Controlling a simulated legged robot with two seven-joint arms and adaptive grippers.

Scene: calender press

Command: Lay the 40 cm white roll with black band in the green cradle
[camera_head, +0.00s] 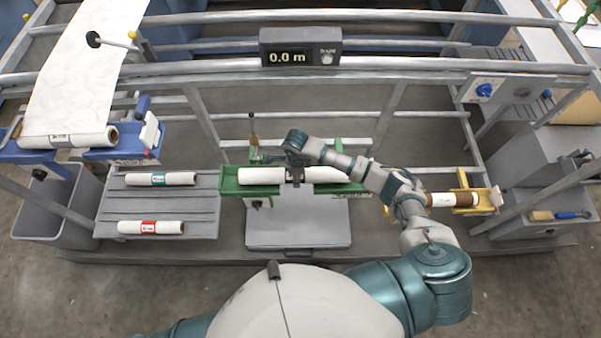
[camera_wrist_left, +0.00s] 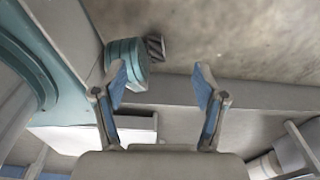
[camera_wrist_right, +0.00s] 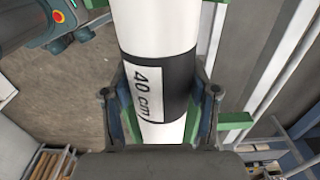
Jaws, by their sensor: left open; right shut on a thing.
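The white roll with a black band (camera_head: 262,175) lies lengthwise along the green cradle (camera_head: 231,188) in the head view. In the right wrist view the roll (camera_wrist_right: 157,22) shows its black band and a "40 cm" label. My right gripper (camera_wrist_right: 161,108) is shut around the roll at the band, with a finger on each side. Green cradle parts (camera_wrist_right: 236,121) show on both sides of the roll there. I cannot tell whether the roll rests fully on the cradle. My left gripper (camera_wrist_left: 161,80) is open and empty, seen only in the left wrist view.
A teal-banded roll (camera_head: 176,179) and a red-banded roll (camera_head: 132,227) lie on the grey slatted shelf at left. A brown-and-white roll (camera_head: 440,199) sits in the yellow cradle (camera_head: 487,207) at right. The blue cradle (camera_head: 118,154) is at upper left. A display (camera_head: 300,47) reads 0.0 m.

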